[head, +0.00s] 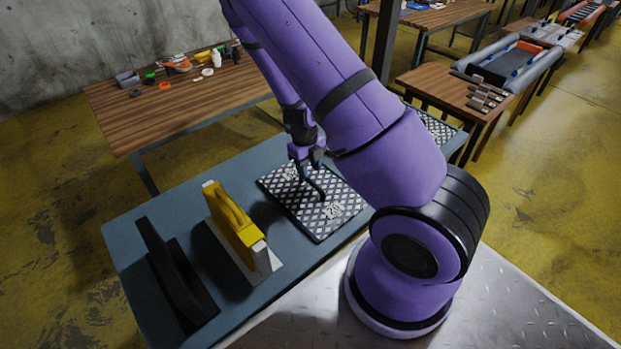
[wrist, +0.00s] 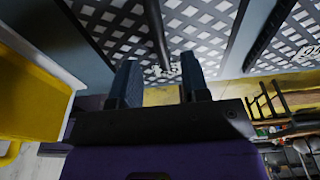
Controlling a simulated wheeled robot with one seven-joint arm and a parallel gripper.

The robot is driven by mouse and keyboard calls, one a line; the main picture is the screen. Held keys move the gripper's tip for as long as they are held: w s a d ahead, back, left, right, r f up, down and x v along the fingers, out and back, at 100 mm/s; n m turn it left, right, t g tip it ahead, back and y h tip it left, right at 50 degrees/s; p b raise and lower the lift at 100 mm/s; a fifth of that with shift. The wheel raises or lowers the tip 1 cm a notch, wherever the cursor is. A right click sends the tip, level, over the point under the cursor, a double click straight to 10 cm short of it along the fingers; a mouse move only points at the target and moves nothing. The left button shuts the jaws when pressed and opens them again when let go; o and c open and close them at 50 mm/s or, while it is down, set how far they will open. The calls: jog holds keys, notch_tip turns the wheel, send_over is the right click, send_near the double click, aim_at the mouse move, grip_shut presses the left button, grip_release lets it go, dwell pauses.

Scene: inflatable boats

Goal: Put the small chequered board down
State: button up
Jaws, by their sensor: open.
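A chequered black-and-white board (head: 333,222) with printed labels lies on the blue-grey table (head: 150,207), seemingly flat. My gripper (head: 309,172) is above the board at this handle. In the wrist view the two fingers (wrist: 162,82) are apart, with the dark handle (wrist: 155,35) showing between them; I cannot tell whether they touch it. A second chequered board (head: 436,128) lies farther right, partly hidden by my arm.
A yellow case (head: 232,222) stands on a light plate left of the board, and a black stand (head: 172,270) is farther left. A wooden table (head: 180,103) with small items is behind. Bare tabletop lies between the yellow case and the board.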

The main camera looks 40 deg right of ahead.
jog(key=s+a+r+n+t+y, duration=0.1)
jog(key=a+r+n, duration=0.2)
jog(key=r+n, duration=0.45)
jog(key=s+a+r+n+t+y, duration=0.1)
jog(key=a+r+n, duration=0.25)
jog(key=r, duration=0.75)
jog(key=s+a+r+n+t+y, duration=0.1)
jog(key=a+r+n, duration=0.2)
jog(key=r+n, duration=0.45)
jog(key=s+a+r+n+t+h, duration=0.2)
jog(key=s+r+n+t+h, duration=0.1)
jog(key=s+r+n, duration=1.3)
jog(key=shift+s+r+n+t, duration=0.25)
jog(key=shift+r+n+t, duration=0.15)
jog(key=shift+r+n, duration=0.15)
